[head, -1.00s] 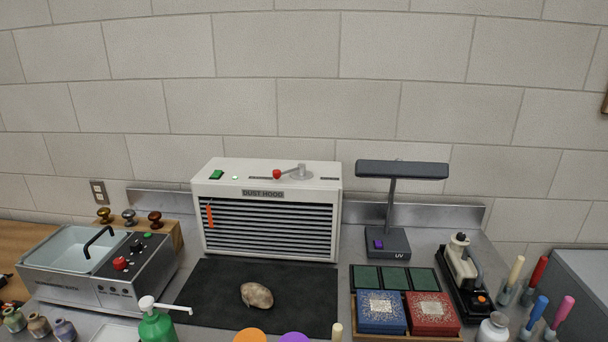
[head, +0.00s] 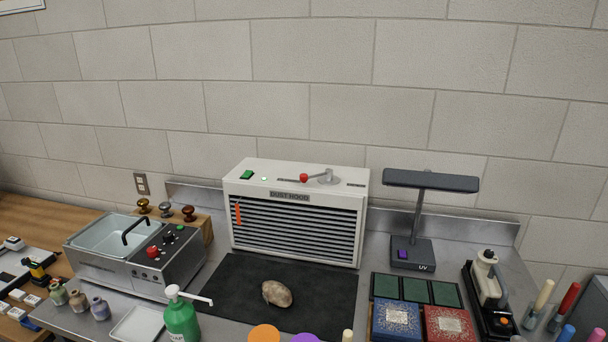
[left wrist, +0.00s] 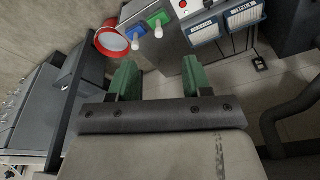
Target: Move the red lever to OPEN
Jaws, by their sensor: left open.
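The red lever (head: 304,178) is on top of the white dust hood (head: 297,213). Its red knob sits at the left end of a grey arm that runs right to a round pivot (head: 328,176). Small labels lie on either side of the lever, too small to read. My left gripper (left wrist: 160,82) shows only in the left wrist view, with its two green fingers apart and nothing between them. It is away from the lever, which that view does not show. My right gripper is in neither view.
A black mat (head: 231,289) with a brown stone (head: 277,293) lies before the hood. A metal bath (head: 113,269) stands left, a UV lamp (head: 412,252) right. A green pump bottle (head: 182,321) stands in front. Above the hood is clear.

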